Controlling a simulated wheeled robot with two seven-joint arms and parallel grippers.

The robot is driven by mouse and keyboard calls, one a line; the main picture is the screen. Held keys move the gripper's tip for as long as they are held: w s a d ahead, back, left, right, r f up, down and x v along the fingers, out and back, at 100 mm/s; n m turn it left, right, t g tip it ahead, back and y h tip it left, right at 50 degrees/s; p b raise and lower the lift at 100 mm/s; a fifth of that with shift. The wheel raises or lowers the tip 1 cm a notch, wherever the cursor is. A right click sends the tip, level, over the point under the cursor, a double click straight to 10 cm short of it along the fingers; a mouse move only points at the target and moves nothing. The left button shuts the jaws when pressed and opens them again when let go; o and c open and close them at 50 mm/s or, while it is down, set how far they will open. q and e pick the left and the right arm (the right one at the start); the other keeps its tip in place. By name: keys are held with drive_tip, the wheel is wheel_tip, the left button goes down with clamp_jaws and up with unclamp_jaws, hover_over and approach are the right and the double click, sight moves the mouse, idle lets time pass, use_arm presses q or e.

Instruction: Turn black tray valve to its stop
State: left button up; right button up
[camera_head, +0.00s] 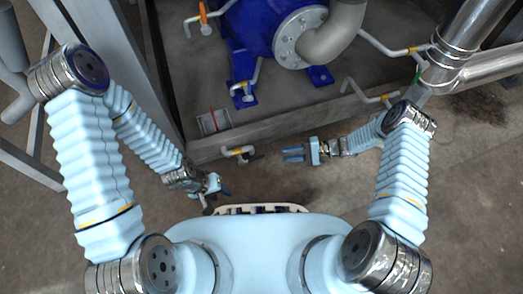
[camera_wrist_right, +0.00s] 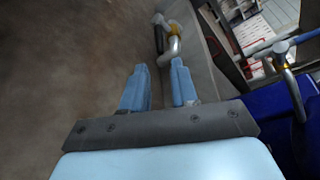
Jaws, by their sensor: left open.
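The black tray valve (camera_head: 254,157) is a small dark handle on a short white pipe with a yellow ring, low at the tray's front wall in the head view. In the right wrist view the dark handle (camera_wrist_right: 158,38) shows beside the bent pipe, beyond the fingertips. My right gripper (camera_head: 285,154) is open and empty, its blue fingers pointing left at the valve with a gap between. Its two fingers also show apart in the right wrist view (camera_wrist_right: 161,68). My left gripper (camera_head: 219,194) is open and empty, below and left of the valve.
A blue pump (camera_head: 247,38) with a grey elbow pipe (camera_head: 333,38) stands behind the tray wall (camera_head: 290,126). Several thin white pipes with coloured handles surround it. Large metal pipes (camera_head: 468,50) stand at the right. The floor (camera_head: 290,185) before the wall is clear.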

sight(256, 158)
drive_tip(key=b+x, duration=0.1)
drive_tip(key=x, duration=1.2)
drive_tip(key=shift+s, duration=0.1)
clamp_jaws()
